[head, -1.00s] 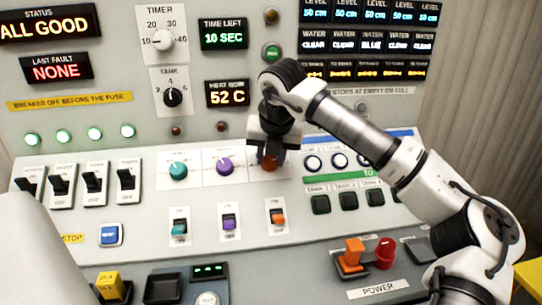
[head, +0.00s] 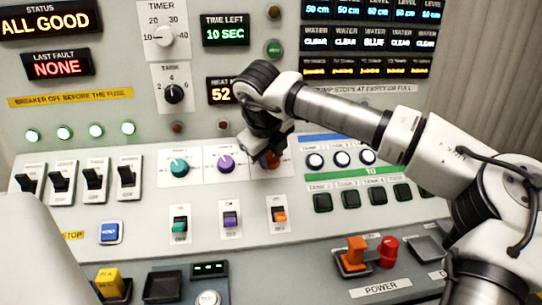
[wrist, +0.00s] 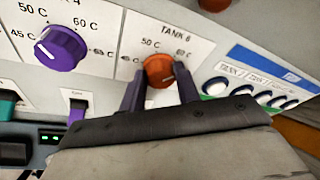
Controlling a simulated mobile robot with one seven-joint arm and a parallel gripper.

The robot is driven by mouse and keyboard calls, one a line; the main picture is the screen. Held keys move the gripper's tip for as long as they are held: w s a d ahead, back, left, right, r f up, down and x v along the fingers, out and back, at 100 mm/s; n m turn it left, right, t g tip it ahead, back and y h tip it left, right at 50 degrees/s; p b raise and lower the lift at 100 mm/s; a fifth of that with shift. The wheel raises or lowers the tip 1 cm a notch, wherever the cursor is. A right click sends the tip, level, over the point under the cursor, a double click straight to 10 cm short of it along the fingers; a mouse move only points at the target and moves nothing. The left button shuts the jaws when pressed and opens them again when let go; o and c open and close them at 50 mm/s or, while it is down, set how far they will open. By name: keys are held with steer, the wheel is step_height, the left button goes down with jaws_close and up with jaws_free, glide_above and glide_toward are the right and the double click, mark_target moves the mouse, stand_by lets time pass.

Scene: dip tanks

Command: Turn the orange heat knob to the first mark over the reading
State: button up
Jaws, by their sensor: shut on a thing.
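The orange heat knob (wrist: 158,70) sits on the dial plate labelled TANK 6 in the wrist view. Its printed marks include 50 C and 60 C above it; which mark its pointer faces cannot be made out. My gripper (wrist: 160,84) is shut on the knob, one dark finger at each side. In the head view, a bit of the orange knob (head: 273,159) shows beneath my gripper (head: 267,157). The heat reading display (head: 219,91) shows 52, its right part hidden by my arm.
A purple knob (head: 226,163) and a teal knob (head: 179,167) stand to the left. Orange, purple and teal rocker switches are below, the orange one (head: 279,214) nearest. White-ringed buttons (head: 341,158) and dark green buttons (head: 349,197) lie to the right.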

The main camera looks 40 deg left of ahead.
steer(key=shift+n+t, duration=0.3)
steer(key=shift+n, duration=0.5)
steer(key=o, duration=1)
steer(key=shift+s+r, duration=0.1)
steer(key=shift+r, duration=0.05)
steer(key=v, duration=1.3)
steer(key=shift+s+d+r, duration=0.1)
steer(key=shift+s+r, duration=0.05)
steer(key=shift+r, duration=0.1)
